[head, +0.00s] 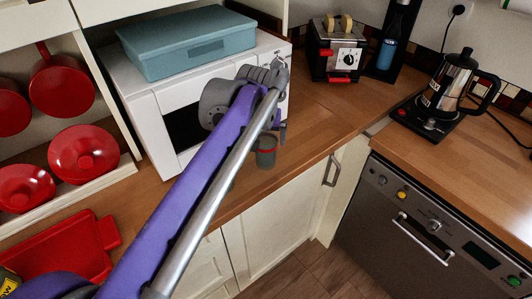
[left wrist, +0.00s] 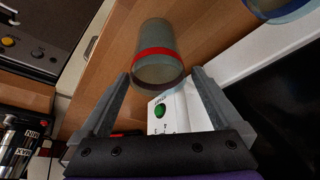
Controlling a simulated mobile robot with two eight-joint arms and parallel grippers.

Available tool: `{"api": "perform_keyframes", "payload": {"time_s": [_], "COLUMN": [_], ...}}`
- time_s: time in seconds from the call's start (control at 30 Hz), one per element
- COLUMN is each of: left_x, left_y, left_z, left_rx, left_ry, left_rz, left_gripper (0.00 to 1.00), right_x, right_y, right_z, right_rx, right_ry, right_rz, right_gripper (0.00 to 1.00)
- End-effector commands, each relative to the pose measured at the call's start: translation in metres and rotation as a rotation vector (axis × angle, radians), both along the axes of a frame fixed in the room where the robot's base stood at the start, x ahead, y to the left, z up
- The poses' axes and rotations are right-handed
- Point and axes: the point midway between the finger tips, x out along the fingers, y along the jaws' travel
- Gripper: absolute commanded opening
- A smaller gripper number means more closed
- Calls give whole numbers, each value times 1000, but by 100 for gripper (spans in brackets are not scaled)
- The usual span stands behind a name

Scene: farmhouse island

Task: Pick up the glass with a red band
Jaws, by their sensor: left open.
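The glass with a red band (head: 265,157) stands on the wooden counter in front of the white microwave, near the counter's front edge. In the left wrist view the glass (left wrist: 157,45) is ahead of my fingers, its red band clearly visible. My left gripper (head: 279,128) is open and empty, just above and beside the glass in the head view. In the left wrist view its fingertips (left wrist: 159,76) are spread on either side of the glass's near end. I cannot tell whether they touch it. My right gripper is not in view.
A glass with a blue band (left wrist: 278,8) is close by at the wrist view's upper right. The microwave (head: 272,62) stands right behind, with a blue box (head: 187,45) on top. A toaster (head: 337,55) and a coffee pot (head: 450,82) are further right. Counter right of the glass is clear.

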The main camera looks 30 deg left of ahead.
Motion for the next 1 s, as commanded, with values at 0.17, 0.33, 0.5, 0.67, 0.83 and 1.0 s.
{"api": "perform_keyframes", "payload": {"time_s": [0.17, 0.33, 0.5, 0.67, 0.83, 1.0], "left_x": [10, 13, 13, 13, 13, 13], "left_y": [1, 3, 3, 3, 3, 3], "left_z": [-28, -38, -37, -37, -37, -37], "left_rx": [0, 0, 0, 0, 0, 0], "left_ry": [0, 0, 0, 0, 0, 0], "left_rz": [0, 0, 0, 0, 0, 0], "left_gripper": [100, 100, 100, 77, 46, 15], "right_x": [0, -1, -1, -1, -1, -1], "right_y": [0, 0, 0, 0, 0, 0], "right_z": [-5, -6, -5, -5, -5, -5], "right_rx": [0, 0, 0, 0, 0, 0], "right_ry": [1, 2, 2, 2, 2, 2], "right_rz": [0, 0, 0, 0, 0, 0], "right_gripper": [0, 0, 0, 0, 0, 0]}}
